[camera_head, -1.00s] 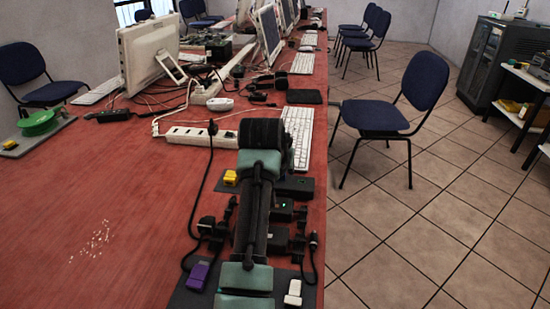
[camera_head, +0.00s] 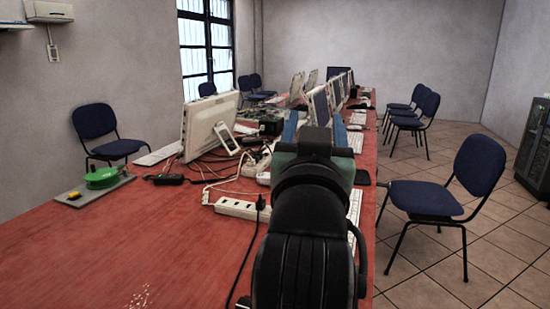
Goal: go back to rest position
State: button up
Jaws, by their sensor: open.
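My gripper (camera_head: 315,129) is raised over the red table (camera_head: 90,255), pointing away from the camera. Its two blue fingers stand apart with nothing seen between them, so it is open. My dark arm fills the lower middle of the view and hides much of the table's right part. A white power strip (camera_head: 235,208) lies left of the arm, with a black cable (camera_head: 246,262) running down from it toward the front. The small devices on the dark board near the front are hidden or out of view.
A green spool (camera_head: 102,178) on a grey board with a yellow block sits at the table's left edge. A white monitor (camera_head: 205,128) and tangled cables are behind the strip. A blue chair (camera_head: 478,166) stands right of the table.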

jog(key=s+a+r+n+t+y, duration=0.1)
jog(key=s+a+r+t+y, duration=0.2)
jog(key=s+r, duration=0.45)
jog(key=s+a+r+n+t, duration=0.25)
jog(key=s+r+t, duration=0.2)
jog(key=s, duration=0.65)
notch_tip(320, 180, up, 22)
jog(key=w+m+p, duration=0.1)
jog(key=p, duration=2)
jog(key=shift+a+f+p, duration=0.15)
jog(key=shift+f+p, duration=0.05)
jog(key=shift+p, duration=0.1)
jog(key=shift+g, duration=0.25)
